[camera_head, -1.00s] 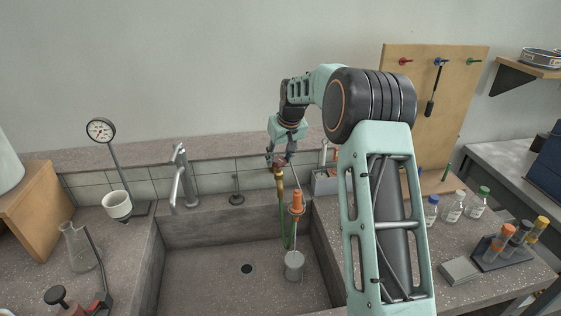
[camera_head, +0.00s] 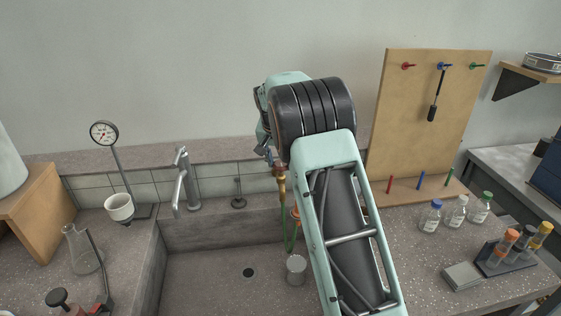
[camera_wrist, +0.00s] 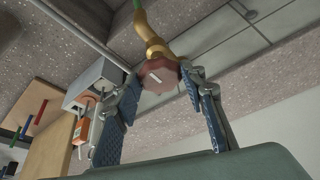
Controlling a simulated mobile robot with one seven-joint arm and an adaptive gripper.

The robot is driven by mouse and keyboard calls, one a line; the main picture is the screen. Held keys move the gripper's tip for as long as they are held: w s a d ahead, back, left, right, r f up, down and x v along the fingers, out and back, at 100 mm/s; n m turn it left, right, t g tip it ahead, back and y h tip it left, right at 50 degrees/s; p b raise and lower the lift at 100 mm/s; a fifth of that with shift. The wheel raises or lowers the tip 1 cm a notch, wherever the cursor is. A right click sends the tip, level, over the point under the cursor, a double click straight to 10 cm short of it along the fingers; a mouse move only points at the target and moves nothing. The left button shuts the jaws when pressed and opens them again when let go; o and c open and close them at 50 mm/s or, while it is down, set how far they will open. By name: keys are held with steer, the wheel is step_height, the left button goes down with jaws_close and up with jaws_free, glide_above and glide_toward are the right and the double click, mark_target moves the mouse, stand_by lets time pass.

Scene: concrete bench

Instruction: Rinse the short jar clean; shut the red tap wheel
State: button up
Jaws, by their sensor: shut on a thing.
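The red tap wheel (camera_wrist: 157,74) sits at the end of a brass tap (camera_wrist: 152,46) in the wrist view. My gripper (camera_wrist: 161,80) has its two fingers on either side of the wheel and is shut on it. In the head view the brass tap (camera_head: 281,184) stands at the sink's back right, and my arm mostly hides the gripper. A green hose (camera_head: 289,240) hangs from the tap into the sink. A short grey jar (camera_head: 296,270) stands upright on the sink floor near the hose. Whether water runs or the jar is clean cannot be told.
The sink (camera_head: 215,280) has a drain (camera_head: 248,272) left of the jar. A steel faucet (camera_head: 182,185) stands at the back left. An orange thing (camera_head: 295,213) is partly hidden by my arm. Capped bottles (camera_head: 455,212) and a tube rack (camera_head: 505,262) stand on the right bench.

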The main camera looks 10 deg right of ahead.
stand_by(0.4)
steer(key=o, duration=1.2)
steer(key=shift+c, duration=0.2)
steer(key=shift+r, duration=0.1)
steer(key=v, duration=1.2)
steer(key=shift+s, duration=0.15)
